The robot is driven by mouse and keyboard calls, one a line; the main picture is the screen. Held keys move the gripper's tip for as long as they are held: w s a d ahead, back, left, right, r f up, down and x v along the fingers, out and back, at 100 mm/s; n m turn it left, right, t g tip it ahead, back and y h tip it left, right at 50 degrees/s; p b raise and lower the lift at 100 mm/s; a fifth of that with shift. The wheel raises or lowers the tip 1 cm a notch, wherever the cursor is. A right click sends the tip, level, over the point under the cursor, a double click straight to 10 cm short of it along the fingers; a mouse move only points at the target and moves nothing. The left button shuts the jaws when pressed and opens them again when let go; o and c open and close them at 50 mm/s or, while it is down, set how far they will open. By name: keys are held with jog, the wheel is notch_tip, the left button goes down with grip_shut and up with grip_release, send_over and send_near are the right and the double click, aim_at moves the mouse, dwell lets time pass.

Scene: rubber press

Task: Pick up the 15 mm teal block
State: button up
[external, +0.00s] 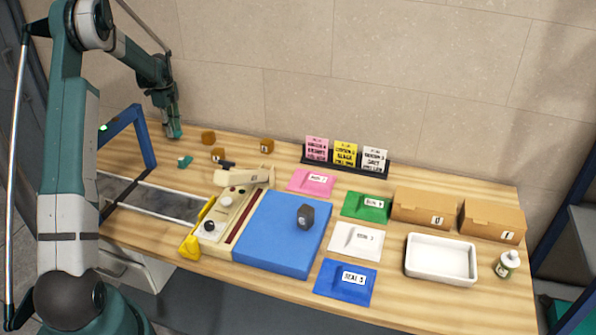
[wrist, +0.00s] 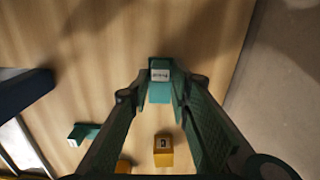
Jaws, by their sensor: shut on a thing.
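A teal block (wrist: 160,90) with a white printed label on its top face sits between my fingertips in the wrist view. My gripper (wrist: 161,92) is shut on it. In the external view my gripper (external: 173,134) points down at the table's far left, and the held block cannot be made out there. I cannot tell whether the block is clear of the wood. Another teal piece (external: 184,161) lies on the table nearby; it also shows at the lower left of the wrist view (wrist: 80,134), with a white face.
Orange-brown blocks (external: 208,137) (external: 267,145) stand right of my gripper; one (wrist: 163,151) shows between my fingers lower down. A blue frame (external: 149,145) stands to the left. A blue pad (external: 275,240) and coloured seal packets are farther right. The wall is close behind.

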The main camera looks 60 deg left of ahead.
jog(key=shift+r, duration=4)
